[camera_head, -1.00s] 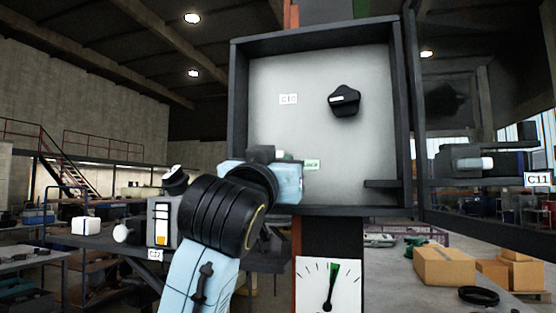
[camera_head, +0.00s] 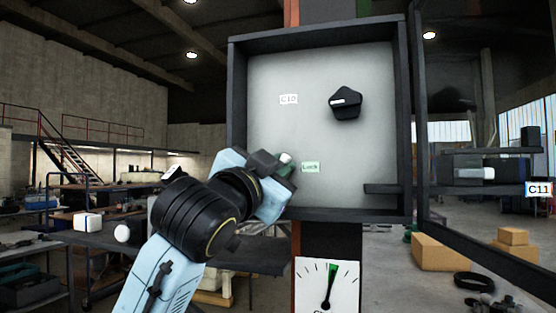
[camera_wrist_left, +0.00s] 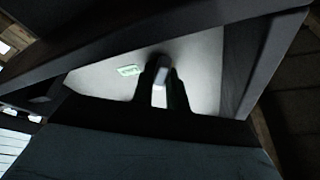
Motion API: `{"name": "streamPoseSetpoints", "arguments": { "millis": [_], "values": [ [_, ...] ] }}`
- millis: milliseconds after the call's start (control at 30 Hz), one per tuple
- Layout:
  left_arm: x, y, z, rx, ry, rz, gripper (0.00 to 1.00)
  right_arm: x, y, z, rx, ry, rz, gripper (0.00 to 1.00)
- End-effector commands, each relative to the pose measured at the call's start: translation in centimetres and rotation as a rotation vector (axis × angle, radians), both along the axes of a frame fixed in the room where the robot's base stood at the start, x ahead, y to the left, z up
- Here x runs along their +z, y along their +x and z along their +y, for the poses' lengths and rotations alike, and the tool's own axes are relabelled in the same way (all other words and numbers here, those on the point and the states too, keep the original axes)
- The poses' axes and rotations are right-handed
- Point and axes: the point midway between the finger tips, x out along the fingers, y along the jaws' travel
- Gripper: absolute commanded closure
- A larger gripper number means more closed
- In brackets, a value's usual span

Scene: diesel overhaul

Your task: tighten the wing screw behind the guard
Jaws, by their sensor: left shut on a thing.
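An open dark-framed cabinet (camera_head: 236,110) has a pale back panel. My left gripper (camera_head: 284,162) is at its lower left, tilted, with its fingers inside the cabinet. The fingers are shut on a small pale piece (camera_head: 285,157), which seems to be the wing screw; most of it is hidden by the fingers. In the left wrist view, the pale piece (camera_wrist_left: 160,87) shows between the dark fingers (camera_wrist_left: 162,84). A green label (camera_head: 310,167) is just right of the fingers. I cannot make out the guard clearly. My right gripper is not in view.
A black knob (camera_head: 346,102) is on the panel, above and right of the gripper. A dark ledge (camera_head: 382,189) juts out at the cabinet's lower right. A dark-framed glass door (camera_head: 480,245) stands at the right. A dial (camera_head: 328,285) hangs below the cabinet.

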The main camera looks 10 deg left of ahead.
Motion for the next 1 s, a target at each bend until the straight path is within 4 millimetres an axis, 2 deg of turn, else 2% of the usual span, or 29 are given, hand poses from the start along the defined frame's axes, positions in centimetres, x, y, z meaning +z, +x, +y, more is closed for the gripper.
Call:
{"name": "streamPoseSetpoints", "arguments": {
  "millis": [33,200,533,800,1000],
  "values": [
    [0.5,0.03,0.11,0.003,0.079,-0.002,1.0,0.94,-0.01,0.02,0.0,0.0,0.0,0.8],
    [0.17,0.01,-0.01,0.002,0.276,-0.011,1.0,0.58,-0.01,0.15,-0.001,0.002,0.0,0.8],
    [0.12,0.02,-0.05,0.0,0.312,-0.011,1.0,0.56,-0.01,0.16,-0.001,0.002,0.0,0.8],
    [0.27,0.06,0.06,0.004,0.645,-0.023,1.0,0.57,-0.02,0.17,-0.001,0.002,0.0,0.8],
    [0.09,0.09,-0.05,0.0,0.721,-0.024,1.0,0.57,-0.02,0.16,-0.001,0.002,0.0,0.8]
  ]
}}
